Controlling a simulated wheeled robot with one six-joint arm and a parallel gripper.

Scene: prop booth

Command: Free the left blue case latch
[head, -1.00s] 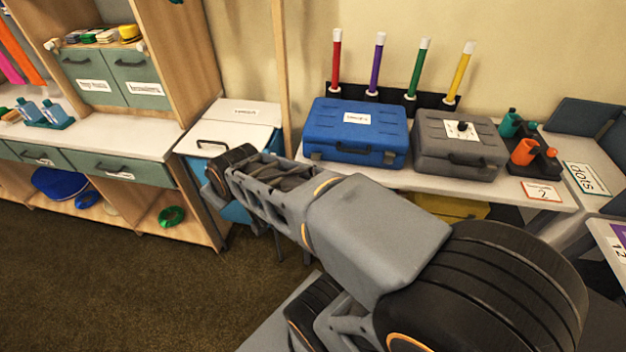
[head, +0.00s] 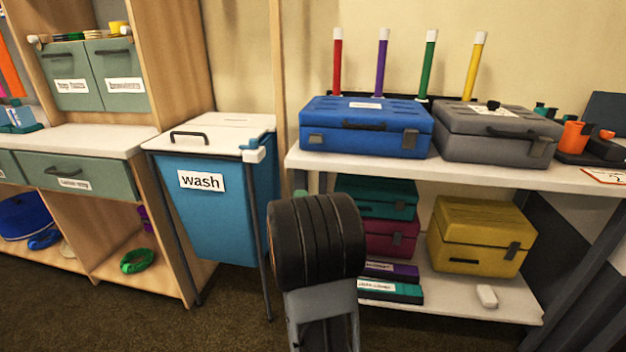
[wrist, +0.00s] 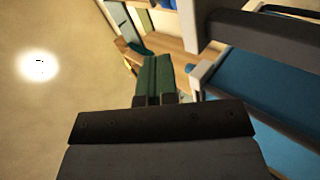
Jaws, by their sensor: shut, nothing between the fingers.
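The blue case (head: 340,113) is closed on the left part of the white shelf top in the head view. Its left latch (head: 316,140) is a small grey tab on the front face. It lies flat against the case, as far as I can tell. A right latch (head: 410,138) and a dark handle (head: 364,126) are on the same face. My gripper (wrist: 155,64) is shut and empty in the wrist view. In the head view my arm rises in front of the shelf, below and left of the case, and mostly hides the gripper. The wrist view does not show the latch.
A grey case (head: 480,122) stands close right of the blue case. Coloured tubes (head: 337,65) stand behind. The blue wash bin (head: 215,215) is left of the shelf. Boxes, including a yellow one (head: 470,230), fill the lower shelf. The shelf edge (head: 450,175) lies below the cases.

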